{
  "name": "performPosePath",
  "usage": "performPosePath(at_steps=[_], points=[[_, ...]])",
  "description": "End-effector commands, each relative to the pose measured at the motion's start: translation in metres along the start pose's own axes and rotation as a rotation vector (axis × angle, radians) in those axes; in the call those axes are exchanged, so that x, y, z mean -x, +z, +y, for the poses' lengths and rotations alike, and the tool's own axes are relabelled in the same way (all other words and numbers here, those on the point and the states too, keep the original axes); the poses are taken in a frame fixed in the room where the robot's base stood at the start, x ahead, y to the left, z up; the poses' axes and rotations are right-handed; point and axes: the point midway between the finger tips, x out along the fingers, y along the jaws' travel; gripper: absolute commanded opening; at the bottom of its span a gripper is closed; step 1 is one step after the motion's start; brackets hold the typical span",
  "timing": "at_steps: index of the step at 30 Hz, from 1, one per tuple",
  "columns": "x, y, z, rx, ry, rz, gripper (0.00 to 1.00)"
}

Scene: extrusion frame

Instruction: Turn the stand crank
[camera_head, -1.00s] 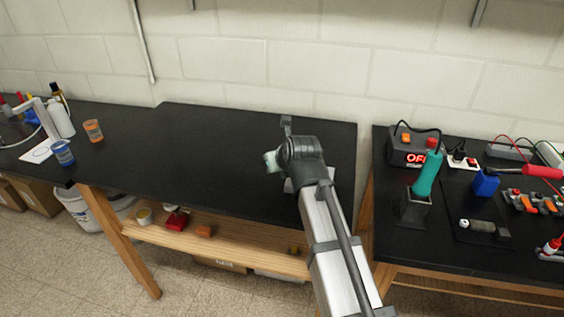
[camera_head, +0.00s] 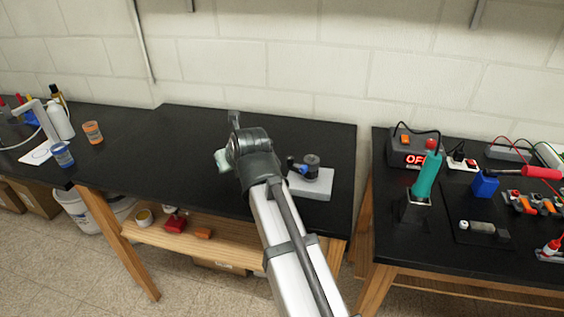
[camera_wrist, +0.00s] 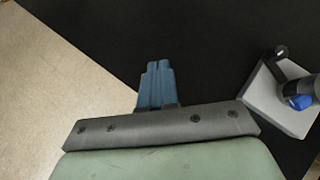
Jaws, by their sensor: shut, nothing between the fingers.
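The stand (camera_head: 311,186) is a light grey block on the black middle bench. A dark round post (camera_head: 311,163) rises from it, with a crank that has a blue part (camera_head: 296,166) on its left side. In the wrist view the grey block (camera_wrist: 262,98) is at the right, with the blue part (camera_wrist: 300,102) at the picture's edge. My gripper's blue fingers (camera_wrist: 157,84) are together and empty, above the bench's front edge and apart from the stand. In the head view my wrist hides the fingers, left of the stand.
The middle bench top (camera_head: 180,150) is clear left of the stand. A lower wooden shelf (camera_head: 190,240) holds small items. The right bench carries a soldering station (camera_head: 412,150) and a teal-handled iron (camera_head: 428,176). Cups stand on the left bench.

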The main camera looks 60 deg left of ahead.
Motion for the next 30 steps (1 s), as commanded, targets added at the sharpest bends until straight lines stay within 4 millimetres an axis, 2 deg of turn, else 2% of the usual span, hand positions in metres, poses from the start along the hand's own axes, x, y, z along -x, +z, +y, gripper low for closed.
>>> performPosePath(at_steps=[1, 3, 7, 11, 16, 20, 24, 30], points=[[-0.009, 0.011, 0.006, 0.020, -0.006, 0.005, 0.00], [-0.018, 0.020, 0.012, 0.049, -0.024, 0.021, 0.00], [-0.034, 0.031, 0.017, 0.119, -0.078, 0.084, 0.00], [-0.045, 0.036, 0.012, 0.220, -0.145, 0.170, 0.00], [-0.051, 0.039, -0.013, 0.405, -0.257, 0.346, 0.00], [-0.041, 0.035, -0.045, 0.589, -0.347, 0.559, 0.00], [-0.016, 0.019, -0.067, 0.762, -0.378, 0.791, 0.00], [0.004, 0.002, -0.072, 0.909, -0.303, 0.967, 0.00]])
